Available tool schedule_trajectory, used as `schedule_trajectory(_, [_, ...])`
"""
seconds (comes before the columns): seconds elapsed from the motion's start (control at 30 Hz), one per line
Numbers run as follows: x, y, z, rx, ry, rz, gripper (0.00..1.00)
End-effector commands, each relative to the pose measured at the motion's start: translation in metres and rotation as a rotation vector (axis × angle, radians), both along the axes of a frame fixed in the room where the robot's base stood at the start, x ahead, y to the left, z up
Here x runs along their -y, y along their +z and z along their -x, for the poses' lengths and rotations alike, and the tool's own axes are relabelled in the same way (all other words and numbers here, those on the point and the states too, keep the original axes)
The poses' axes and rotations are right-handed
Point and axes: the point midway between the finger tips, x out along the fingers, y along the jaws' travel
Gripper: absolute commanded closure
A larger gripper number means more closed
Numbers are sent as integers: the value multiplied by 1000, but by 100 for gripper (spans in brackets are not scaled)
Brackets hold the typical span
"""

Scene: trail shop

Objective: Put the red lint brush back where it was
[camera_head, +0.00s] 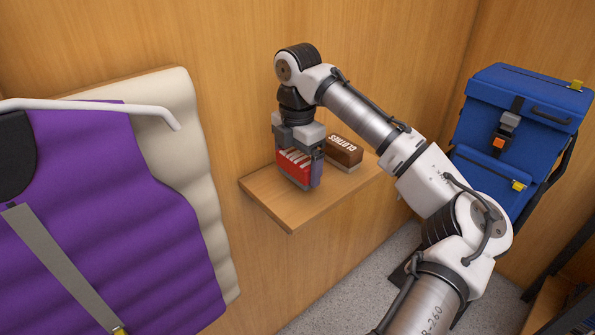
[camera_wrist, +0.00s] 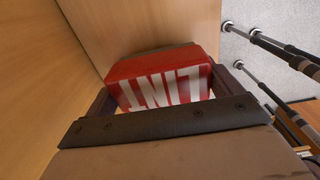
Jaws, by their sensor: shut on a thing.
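The red lint brush (camera_head: 293,167) is between the fingers of my gripper (camera_head: 298,178), over the left part of the small wooden wall shelf (camera_head: 290,214). In the wrist view the red lint brush (camera_wrist: 160,78) shows its white LINT lettering, with a gripper finger on each side of it. My gripper is shut on it. The brush is at or just above the shelf top; I cannot tell whether its underside touches the wood. A brown clothes brush (camera_head: 343,151) lies on the shelf to the right, behind my gripper.
A purple garment (camera_head: 110,220) on a white hanger (camera_head: 95,105) hangs at the left in front of a cream pad (camera_head: 165,125). A blue backpack (camera_head: 510,130) stands at the right. Poles (camera_wrist: 275,48) show at the right of the wrist view. The shelf's front left corner is bare.

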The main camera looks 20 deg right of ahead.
Motion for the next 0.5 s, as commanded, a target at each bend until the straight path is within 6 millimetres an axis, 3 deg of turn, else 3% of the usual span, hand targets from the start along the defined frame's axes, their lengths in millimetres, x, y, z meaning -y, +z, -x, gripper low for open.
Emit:
schedule_trajectory(0.17, [0, -24, 0, -1, -1, 0, 28])
schedule_trajectory(0.4, [0, -29, 0, -1, 0, 0, 28])
schedule_trajectory(0.43, [0, -29, 0, -2, 0, 0, 8])
schedule_trajectory(0.5, [0, -29, 0, -2, 0, 0, 0])
